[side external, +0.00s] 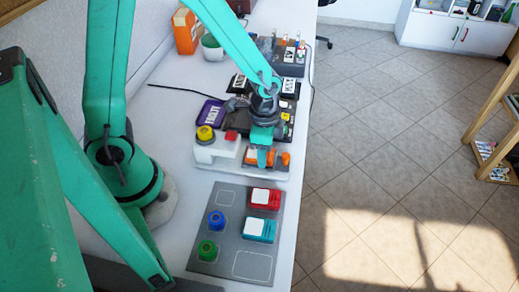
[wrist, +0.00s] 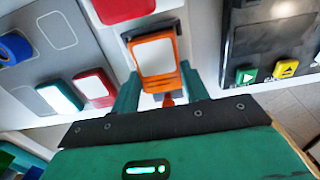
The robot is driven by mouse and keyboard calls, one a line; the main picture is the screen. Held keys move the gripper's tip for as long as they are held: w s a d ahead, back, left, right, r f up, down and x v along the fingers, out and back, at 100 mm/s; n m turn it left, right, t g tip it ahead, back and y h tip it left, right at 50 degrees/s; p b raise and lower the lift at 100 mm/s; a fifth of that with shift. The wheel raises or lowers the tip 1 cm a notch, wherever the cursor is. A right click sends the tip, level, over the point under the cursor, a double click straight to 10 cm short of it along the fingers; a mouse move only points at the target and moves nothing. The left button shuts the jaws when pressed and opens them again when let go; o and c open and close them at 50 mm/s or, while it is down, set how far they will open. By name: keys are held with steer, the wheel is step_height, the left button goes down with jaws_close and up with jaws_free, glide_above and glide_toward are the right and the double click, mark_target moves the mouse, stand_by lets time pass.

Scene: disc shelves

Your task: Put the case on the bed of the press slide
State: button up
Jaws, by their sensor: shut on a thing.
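An orange case with a white label (wrist: 156,57) is between the fingers of my gripper (wrist: 160,84) in the wrist view. My gripper is shut on it. In the side view my gripper (side external: 261,156) is low over the front of the white press slide (side external: 215,151), and orange of the case (side external: 251,155) shows beside the fingers. The press slide has a yellow knob and a red block. A small orange piece (side external: 286,158) shows at its right end. The fingers hide much of the bed, so I cannot tell whether the case touches it.
A grey board (side external: 233,198) in front holds a red case (side external: 265,198), a teal case (side external: 260,229), a blue knob and a green knob. A dark device with green and yellow buttons (wrist: 275,45) stands beside the press slide. A purple box (side external: 212,112) lies behind.

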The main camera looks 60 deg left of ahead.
steer(key=shift+f, duration=0.2)
steer(key=o, duration=1)
steer(key=shift+r, duration=6.1)
steer(key=shift+s+a+r+n+t, duration=0.95)
steer(key=shift+s+a+r+n, duration=0.2)
steer(key=shift+s+r+n, duration=0.45)
steer(key=shift+s+a+r+n+t, duration=0.9)
steer(key=shift+s+a+r+n, duration=0.4)
steer(key=shift+r, duration=0.45)
steer(key=shift+s+a+r+n+t, duration=0.95)
steer(key=shift+s+r+n, duration=0.35)
steer(key=shift+r+n, duration=0.35)
